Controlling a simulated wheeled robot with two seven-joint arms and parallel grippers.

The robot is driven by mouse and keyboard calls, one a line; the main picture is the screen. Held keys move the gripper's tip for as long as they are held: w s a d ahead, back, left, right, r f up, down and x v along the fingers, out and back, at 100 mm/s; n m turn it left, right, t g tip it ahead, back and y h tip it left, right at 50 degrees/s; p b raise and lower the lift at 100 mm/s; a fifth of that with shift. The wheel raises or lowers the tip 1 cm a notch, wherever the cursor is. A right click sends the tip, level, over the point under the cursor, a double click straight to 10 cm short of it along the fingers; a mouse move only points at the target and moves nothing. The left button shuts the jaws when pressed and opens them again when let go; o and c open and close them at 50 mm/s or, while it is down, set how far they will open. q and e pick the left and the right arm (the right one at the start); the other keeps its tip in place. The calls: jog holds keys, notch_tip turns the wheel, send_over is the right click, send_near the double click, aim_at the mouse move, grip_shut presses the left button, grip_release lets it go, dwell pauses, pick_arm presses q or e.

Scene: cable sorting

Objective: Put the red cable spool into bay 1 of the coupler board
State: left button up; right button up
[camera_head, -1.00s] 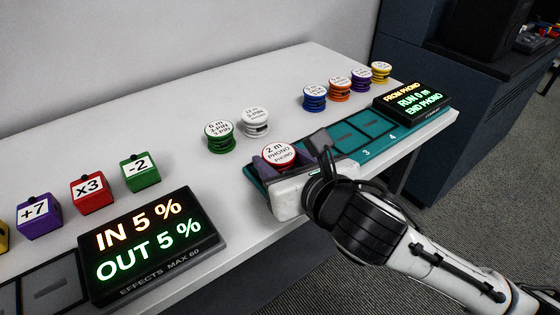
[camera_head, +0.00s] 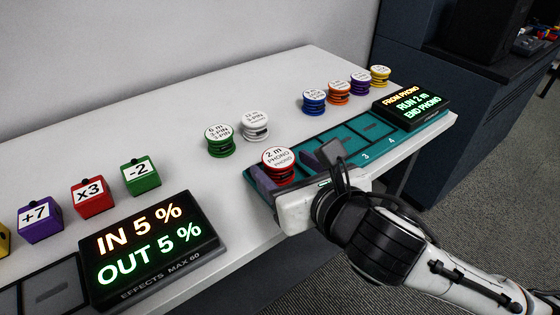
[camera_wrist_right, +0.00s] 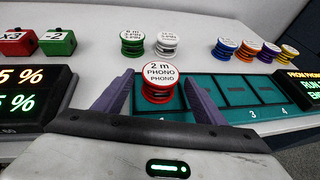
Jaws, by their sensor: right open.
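The red cable spool (camera_head: 278,163), its white top marked "2 m PHONO PHONO", stands upright at the left end of the teal coupler board (camera_head: 339,137), where bay 1 is. The display on the board reads "RUN 2 m". In the right wrist view the spool (camera_wrist_right: 158,82) stands between the two purple fingers, with gaps on both sides. My right gripper (camera_head: 294,168) is open around it, low over the board's front edge. The gripper body partly hides the bay's front. The bays marked 3 and 4 are empty. My left gripper is not in view.
Green (camera_head: 220,139) and white (camera_head: 255,125) spools stand behind the board. Blue (camera_head: 314,102), orange (camera_head: 339,93), purple (camera_head: 361,83) and yellow (camera_head: 380,76) spools stand at the back right. An effects display (camera_head: 150,250) and labelled blocks are at the left.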

jog(key=p+v, duration=0.1)
jog(key=v, duration=0.6)
jog(key=shift+w, duration=0.1)
pick_arm(q)
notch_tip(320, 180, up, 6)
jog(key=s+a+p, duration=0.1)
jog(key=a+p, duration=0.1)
jog(key=p, duration=0.6)
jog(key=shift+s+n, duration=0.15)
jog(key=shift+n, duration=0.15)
pick_arm(e)
jog(key=v, duration=0.2)
jog(key=shift+s+d+r, duration=0.1)
jog(key=shift+s, duration=0.2)
